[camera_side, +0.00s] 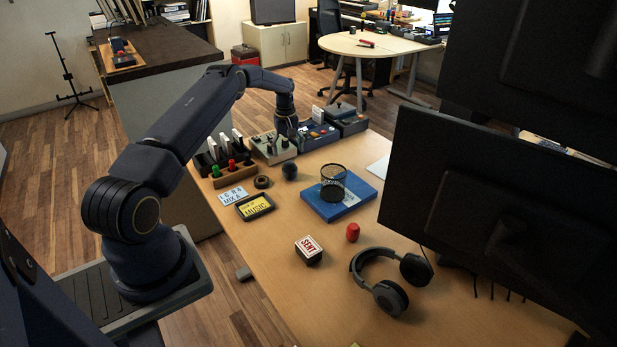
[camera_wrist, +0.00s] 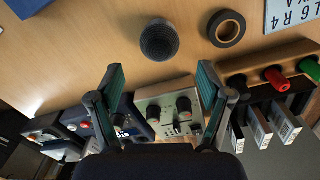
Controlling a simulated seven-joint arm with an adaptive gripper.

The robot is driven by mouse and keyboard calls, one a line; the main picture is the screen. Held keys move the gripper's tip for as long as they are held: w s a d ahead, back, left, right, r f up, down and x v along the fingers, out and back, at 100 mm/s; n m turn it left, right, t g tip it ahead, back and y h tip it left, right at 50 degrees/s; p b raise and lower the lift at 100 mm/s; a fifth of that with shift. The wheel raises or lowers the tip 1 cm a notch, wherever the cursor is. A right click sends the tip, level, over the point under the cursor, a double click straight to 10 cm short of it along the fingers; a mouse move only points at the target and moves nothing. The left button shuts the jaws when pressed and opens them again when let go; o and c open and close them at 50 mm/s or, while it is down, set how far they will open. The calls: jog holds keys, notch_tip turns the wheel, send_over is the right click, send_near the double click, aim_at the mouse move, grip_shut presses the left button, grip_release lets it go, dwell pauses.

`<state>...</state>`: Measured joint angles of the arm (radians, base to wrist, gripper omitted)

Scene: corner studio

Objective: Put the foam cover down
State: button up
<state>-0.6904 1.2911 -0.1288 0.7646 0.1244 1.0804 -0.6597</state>
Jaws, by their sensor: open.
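The foam cover, a dark rounded ball, rests on the wooden table (camera_side: 330,270) in the side view (camera_side: 290,171). In the wrist view the foam cover (camera_wrist: 160,40) lies just beyond the fingertips, on the bare tabletop. My gripper (camera_side: 287,130) is over the row of small devices at the table's back edge. In the wrist view my gripper (camera_wrist: 161,80) has its two fingers wide apart with nothing between them, and the foam cover is apart from both.
A beige knobbed box (camera_wrist: 168,105) lies below my fingers, with a blue device (camera_side: 318,135) beside it. A wooden rack (camera_wrist: 270,75) with red and green pieces and a black tape roll (camera_wrist: 226,29) are near. A mesh cup (camera_side: 333,183) stands on a blue book (camera_side: 352,208).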

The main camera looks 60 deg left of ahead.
aim_at(292, 163)
jog(key=w+d+r+m, duration=0.1)
jog(key=d+r, duration=0.3)
jog(key=r, duration=0.4)
jog(key=w+d+r+m, duration=0.1)
jog(key=d+r+m, duration=0.15)
jog(key=r, duration=0.45)
jog(key=s+d+r+m+t+y, duration=0.1)
jog(key=s+d+r+m, duration=0.15)
jog(key=d+r, duration=0.45)
jog(key=s+d+r+m+t, duration=0.1)
jog(key=s+d+r, duration=0.2)
jog(key=d+r, duration=0.4)
jog(key=s+d+r+m+t, duration=0.2)
jog(key=s+d+r+m, duration=0.25)
jog(key=s+d, duration=0.65)
jog(key=s+d+f+m, duration=0.1)
jog(key=s+d, duration=0.1)
jog(key=s, duration=0.4)
jog(key=s+d+f+m+t+h, duration=0.1)
jog(key=s+d+f+m, duration=0.1)
jog(key=s, duration=0.5)
jog(key=shift+s, duration=0.2)
